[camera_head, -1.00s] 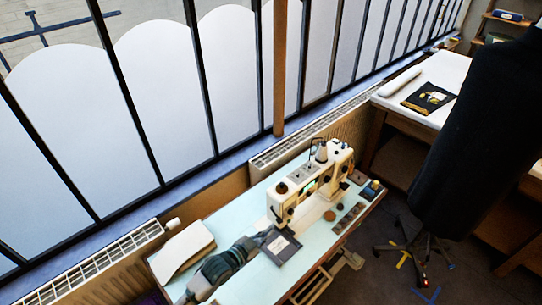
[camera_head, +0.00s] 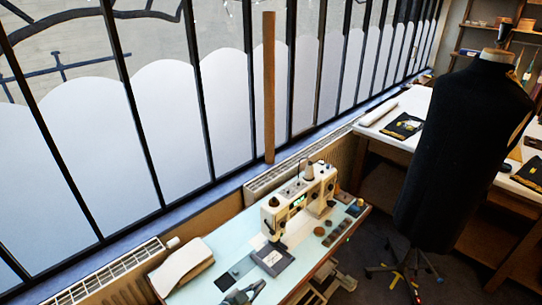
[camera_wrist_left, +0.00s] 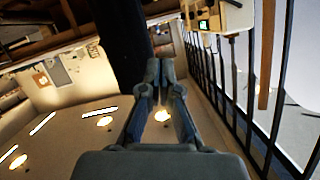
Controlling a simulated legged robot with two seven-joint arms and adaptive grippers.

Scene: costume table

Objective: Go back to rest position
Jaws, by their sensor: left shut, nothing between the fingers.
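The white sewing machine (camera_head: 283,214) stands on the table, beyond the gripper. My right gripper is in neither view.
A folded cream cloth (camera_head: 181,266) lies at the table's left end. Small notions (camera_head: 338,232) lie right of the machine. A black dress form (camera_head: 462,150) stands at the right, before a white table (camera_head: 408,103). Radiators (camera_head: 108,270) and a window line the left.

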